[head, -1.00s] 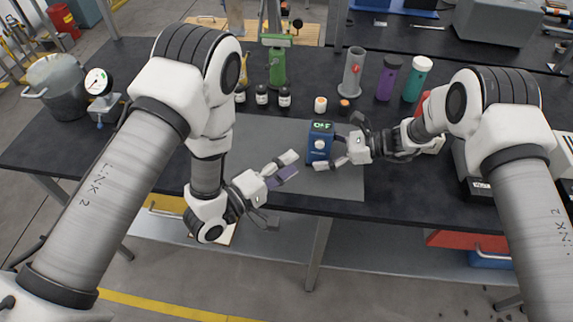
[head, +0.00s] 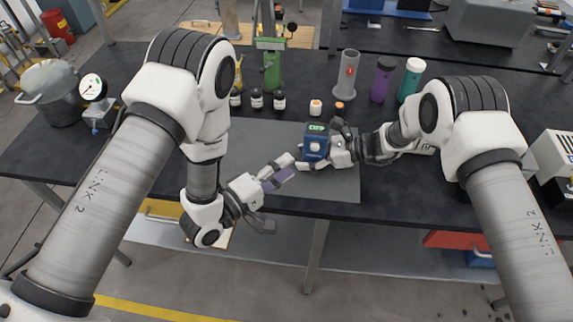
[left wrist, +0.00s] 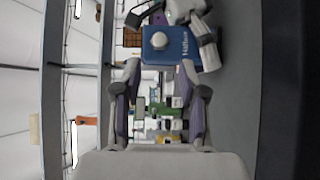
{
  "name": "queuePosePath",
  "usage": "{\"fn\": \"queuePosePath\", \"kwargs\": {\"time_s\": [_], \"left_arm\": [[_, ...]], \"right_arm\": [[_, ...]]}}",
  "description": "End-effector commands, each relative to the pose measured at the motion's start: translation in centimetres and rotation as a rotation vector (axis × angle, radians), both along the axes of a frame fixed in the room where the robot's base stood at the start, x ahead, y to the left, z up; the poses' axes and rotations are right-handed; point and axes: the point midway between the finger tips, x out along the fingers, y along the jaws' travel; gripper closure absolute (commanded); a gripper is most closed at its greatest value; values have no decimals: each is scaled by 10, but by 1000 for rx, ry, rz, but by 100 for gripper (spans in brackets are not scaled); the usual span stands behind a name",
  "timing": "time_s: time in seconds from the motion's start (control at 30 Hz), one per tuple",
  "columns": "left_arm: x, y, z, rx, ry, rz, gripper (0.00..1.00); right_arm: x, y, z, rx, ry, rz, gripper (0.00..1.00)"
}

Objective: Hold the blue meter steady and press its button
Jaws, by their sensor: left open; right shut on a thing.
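The blue meter (head: 315,150) stands upright on the grey mat (head: 250,150), with a green lit display that seems to read OFF and a pale round button on its front. The left wrist view shows the meter (left wrist: 172,52) ahead, turned sideways, with its button (left wrist: 160,41) facing me. My right gripper (head: 325,150) is shut on the meter from the right. Its fingers also show beside the meter in the left wrist view. My left gripper (head: 284,170) is open and empty, just left of and in front of the meter, apart from it.
Behind the meter stand a small orange-capped white bottle (head: 315,107), an orange-topped jar (head: 339,108), several dark bottles (head: 257,98), a grey cylinder (head: 347,75), and purple (head: 381,80) and teal (head: 410,80) bottles. A gauge (head: 93,88) and metal pot (head: 50,92) are far left.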

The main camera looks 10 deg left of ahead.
Motion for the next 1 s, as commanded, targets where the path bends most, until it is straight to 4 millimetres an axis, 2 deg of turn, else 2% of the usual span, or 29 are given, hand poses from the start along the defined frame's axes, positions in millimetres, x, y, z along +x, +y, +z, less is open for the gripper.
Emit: {"fn": "queuePosePath", "kwargs": {"time_s": [0.1,0.17,0.2,0.23,0.37,0.47,0.77,1.0], "left_arm": [[0,0,0,0,0,0,58],[0,0,0,2,-2,0,80],[0,0,0,10,-9,-2,94],[1,0,0,21,-19,-4,100],[3,2,1,141,-131,-28,100],[5,4,3,310,-300,-65,100],[7,15,9,895,-1007,-178,100],[-2,28,12,1300,-1676,-209,100]], "right_arm": [[0,0,0,0,0,0,85],[0,0,0,0,0,0,85],[0,0,0,0,0,0,85],[0,0,0,0,0,0,85],[0,0,0,0,0,0,85],[0,0,0,0,0,0,85],[0,0,0,0,0,0,85],[0,0,0,0,0,0,85]]}}
